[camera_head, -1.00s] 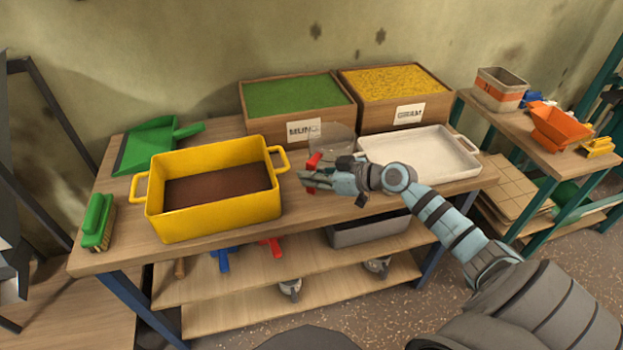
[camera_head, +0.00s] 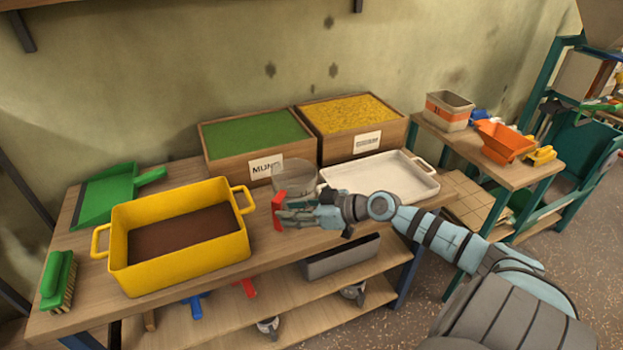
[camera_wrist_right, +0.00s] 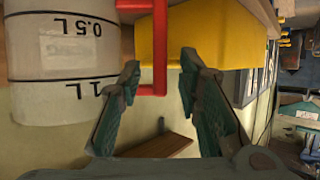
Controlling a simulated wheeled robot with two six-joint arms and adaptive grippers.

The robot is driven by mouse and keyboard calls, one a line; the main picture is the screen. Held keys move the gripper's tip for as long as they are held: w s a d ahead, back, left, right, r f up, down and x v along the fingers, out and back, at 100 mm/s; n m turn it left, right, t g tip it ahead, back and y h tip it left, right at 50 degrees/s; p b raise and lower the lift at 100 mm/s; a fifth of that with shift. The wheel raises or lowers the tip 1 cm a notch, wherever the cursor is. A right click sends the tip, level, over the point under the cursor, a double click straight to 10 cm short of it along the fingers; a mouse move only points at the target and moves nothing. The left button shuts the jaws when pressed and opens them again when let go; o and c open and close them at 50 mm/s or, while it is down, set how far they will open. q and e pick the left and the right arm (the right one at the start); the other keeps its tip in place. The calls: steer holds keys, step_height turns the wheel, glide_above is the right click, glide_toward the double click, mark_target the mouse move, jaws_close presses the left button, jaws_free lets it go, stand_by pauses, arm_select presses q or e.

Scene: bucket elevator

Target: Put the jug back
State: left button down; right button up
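A clear measuring jug (camera_head: 296,178) with a red handle (camera_head: 277,210) stands on the bench between the yellow tub and the white tray. In the right wrist view the jug (camera_wrist_right: 62,62) appears upside down at left, with 0.5 L and 1 L marks. My right gripper (camera_head: 284,214) is at the handle. In the wrist view its two fingers are spread, with the red handle (camera_wrist_right: 160,50) between their tips and gaps on both sides. The jug looks empty. My left gripper is not in view.
The yellow tub (camera_head: 180,268) with brown contents stands left of the jug. The white tray (camera_head: 425,196) lies right. Wooden boxes of green (camera_head: 272,175) and yellow grain (camera_head: 365,142) stand behind. A green dustpan (camera_head: 103,200) and brush (camera_head: 58,277) lie at far left.

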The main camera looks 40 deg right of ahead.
steer(key=p+v, duration=0.5)
steer(key=v, duration=0.2)
steer(key=a+m+t+h, duration=0.1)
steer(key=a+m+t, duration=0.1)
steer(key=a+t, duration=0.35)
steer(key=s+d+f+m+g+h, duration=0.1)
steer(key=s+f+g+h, duration=0.2)
steer(key=f, duration=0.6)
steer(key=s+d+f+m+g+h, duration=0.1)
steer(key=s+f+g+h, duration=0.3)
steer(key=f, duration=0.6)
steer(key=s+d+f+m+g, duration=0.1)
steer(key=s+d+f, duration=0.1)
steer(key=s+f, duration=0.5)
steer(key=s+a+f+g, duration=0.4)
steer(key=s+f, duration=0.4)
steer(key=s, duration=0.3)
steer(key=s+a+f+g+y, duration=0.1)
steer(key=s+a+f+g, duration=0.3)
steer(key=s+f, duration=0.5)
steer(key=s+a, duration=0.2)
steer(key=shift+s+a, duration=0.4)
